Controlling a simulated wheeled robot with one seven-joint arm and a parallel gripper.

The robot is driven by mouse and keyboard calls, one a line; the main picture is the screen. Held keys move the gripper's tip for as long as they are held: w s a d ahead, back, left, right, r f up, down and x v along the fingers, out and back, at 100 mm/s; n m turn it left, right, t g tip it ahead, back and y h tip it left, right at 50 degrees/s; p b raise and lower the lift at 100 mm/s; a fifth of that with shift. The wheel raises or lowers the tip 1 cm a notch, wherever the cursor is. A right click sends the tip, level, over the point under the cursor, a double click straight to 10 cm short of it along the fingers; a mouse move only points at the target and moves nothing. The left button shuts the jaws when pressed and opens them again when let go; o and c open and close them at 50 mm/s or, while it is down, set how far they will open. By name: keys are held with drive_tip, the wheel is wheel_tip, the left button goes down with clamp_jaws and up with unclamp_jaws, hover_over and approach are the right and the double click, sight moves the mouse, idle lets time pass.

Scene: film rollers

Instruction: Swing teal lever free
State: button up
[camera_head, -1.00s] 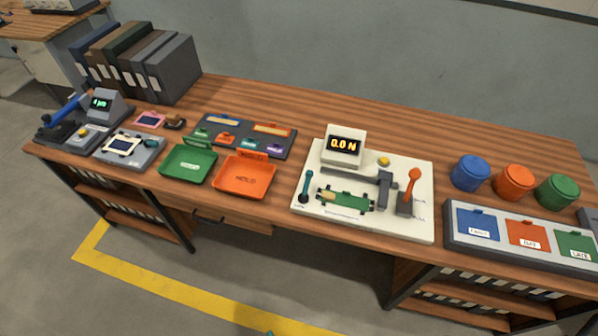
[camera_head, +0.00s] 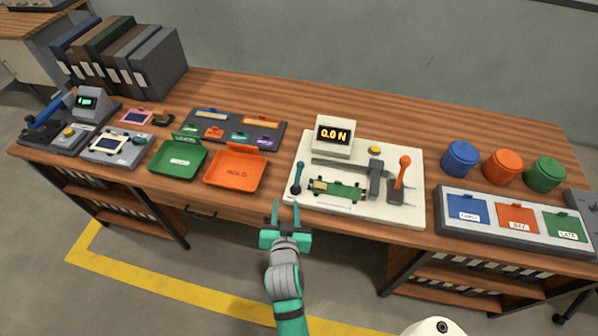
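The teal lever (camera_head: 297,178) stands nearly upright at the left end of the white test board (camera_head: 405,215), with a round knob at its foot. Beside it on the board lies a green fixture (camera_head: 337,190) with a pale piece at its left end. My gripper (camera_head: 285,212) is in front of the table's front edge, below and a little left of the teal lever, apart from it. Its two teal fingers are spread and point towards the table, with nothing between them.
An orange lever (camera_head: 402,172) and a dark grey clamp (camera_head: 375,180) stand on the board's right. A display (camera_head: 333,136) reads 0.0 N behind. An orange tray (camera_head: 236,170) and a green tray (camera_head: 178,160) lie left of the board. Bare wood separates the orange tray from the board.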

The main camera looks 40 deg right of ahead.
drive_tip(key=m+g+h, duration=0.1)
drive_tip(key=m, duration=0.1)
approach(298, 174)
drive_tip(key=x, duration=1.1)
drive_tip(key=shift+d, duration=0.2)
clamp_jaws()
drive_tip(key=shift+w+n, duration=0.1)
drive_tip(key=shift+n, duration=0.2)
